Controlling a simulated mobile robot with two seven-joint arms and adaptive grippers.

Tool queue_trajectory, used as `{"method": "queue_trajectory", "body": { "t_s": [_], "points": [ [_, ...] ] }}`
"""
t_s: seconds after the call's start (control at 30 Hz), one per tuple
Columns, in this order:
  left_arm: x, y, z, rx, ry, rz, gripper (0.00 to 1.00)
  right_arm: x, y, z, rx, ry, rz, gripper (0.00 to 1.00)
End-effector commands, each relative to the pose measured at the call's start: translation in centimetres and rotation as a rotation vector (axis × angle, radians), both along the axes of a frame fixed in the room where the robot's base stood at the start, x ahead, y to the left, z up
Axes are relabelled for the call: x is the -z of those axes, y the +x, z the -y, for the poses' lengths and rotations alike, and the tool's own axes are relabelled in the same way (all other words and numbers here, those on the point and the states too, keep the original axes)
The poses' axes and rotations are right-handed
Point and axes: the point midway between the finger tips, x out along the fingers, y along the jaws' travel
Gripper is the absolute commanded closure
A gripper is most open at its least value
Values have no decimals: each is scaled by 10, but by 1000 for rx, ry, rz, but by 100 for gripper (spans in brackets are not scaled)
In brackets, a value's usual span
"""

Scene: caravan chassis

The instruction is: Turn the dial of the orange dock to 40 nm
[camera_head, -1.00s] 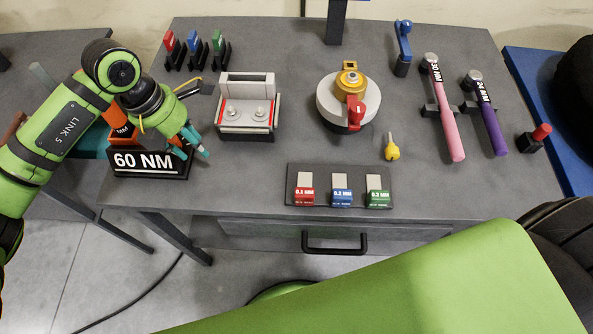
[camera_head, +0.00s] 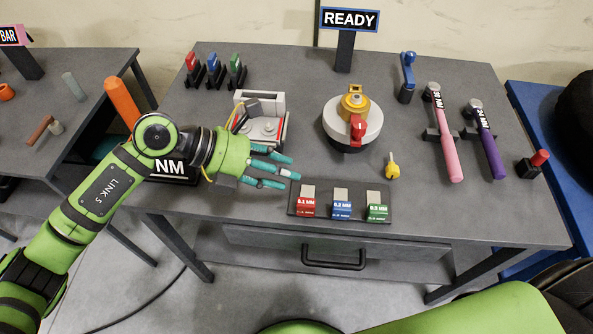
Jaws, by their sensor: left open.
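The orange dock stands at the left end of the grey workbench. Its orange handle (camera_head: 122,103) sticks up and leans left. Its black display block (camera_head: 176,168) shows "NM" in white, with the number hidden behind my arm. The dial is hidden or cannot be made out. My left gripper (camera_head: 286,171) is open and empty, to the right of the dock, with its teal fingertips pointing right over the bench. It is apart from the dock. My right gripper is not in view.
A tray (camera_head: 383,214) with red, blue and green blocks lies just right of my fingertips. A grey-white fixture (camera_head: 262,128) stands behind my gripper. A round white device (camera_head: 366,132), a yellow key (camera_head: 392,167) and pink (camera_head: 448,145) and purple (camera_head: 488,150) wrenches are farther right.

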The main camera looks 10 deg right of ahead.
Motion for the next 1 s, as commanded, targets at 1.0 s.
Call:
{"method": "queue_trajectory", "body": {
  "t_s": [1.0],
  "points": [
    [-20,-5,21,-29,-153,-52,44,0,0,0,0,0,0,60]
  ]
}}
